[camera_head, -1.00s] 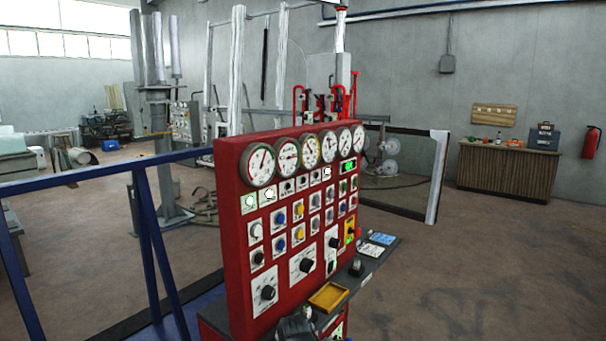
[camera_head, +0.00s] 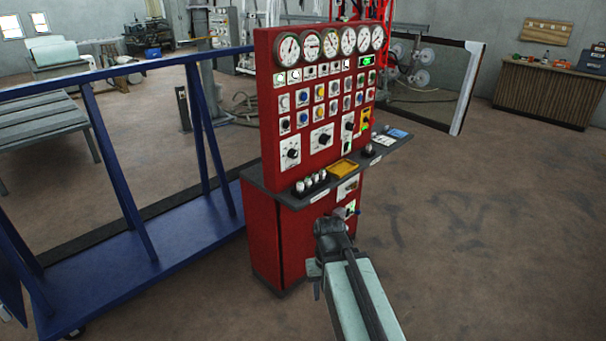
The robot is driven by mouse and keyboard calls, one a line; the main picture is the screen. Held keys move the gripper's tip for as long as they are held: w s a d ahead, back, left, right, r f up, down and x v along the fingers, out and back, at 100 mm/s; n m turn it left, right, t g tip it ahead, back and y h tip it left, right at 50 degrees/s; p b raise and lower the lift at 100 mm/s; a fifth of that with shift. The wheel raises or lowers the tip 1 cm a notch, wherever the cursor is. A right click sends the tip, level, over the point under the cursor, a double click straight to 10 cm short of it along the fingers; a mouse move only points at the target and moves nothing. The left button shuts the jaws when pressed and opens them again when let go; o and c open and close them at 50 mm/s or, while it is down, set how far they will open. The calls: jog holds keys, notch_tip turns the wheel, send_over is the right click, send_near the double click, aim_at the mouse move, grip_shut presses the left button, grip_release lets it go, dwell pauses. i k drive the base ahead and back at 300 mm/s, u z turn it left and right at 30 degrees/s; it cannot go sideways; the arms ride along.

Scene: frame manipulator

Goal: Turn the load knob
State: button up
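The red control panel (camera_head: 268,110) stands upright on a red cabinet (camera_head: 262,235). Its lower face has large black knobs on white plates: a left one (camera_head: 291,153), a middle one (camera_head: 323,139) and a right one (camera_head: 348,127). Their labels are too small to read, so I cannot tell which is the load knob. My arm reaches up from the bottom edge, and its dark end, where my gripper (camera_head: 329,228) is, shows below the knobs and in front of the cabinet. It looks clear of the knobs. Its fingers cannot be made out.
A narrow shelf (camera_head: 313,189) juts out below the panel, with a yellow tray (camera_head: 342,168) and several levers (camera_head: 312,182) on it. A blue frame (camera_head: 147,235) stands close on the left. The floor (camera_head: 480,240) on the right is open.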

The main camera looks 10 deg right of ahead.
aim_at(293, 153)
jog(key=u, duration=0.8)
jog(key=i, duration=1.35)
jog(key=z, duration=0.05)
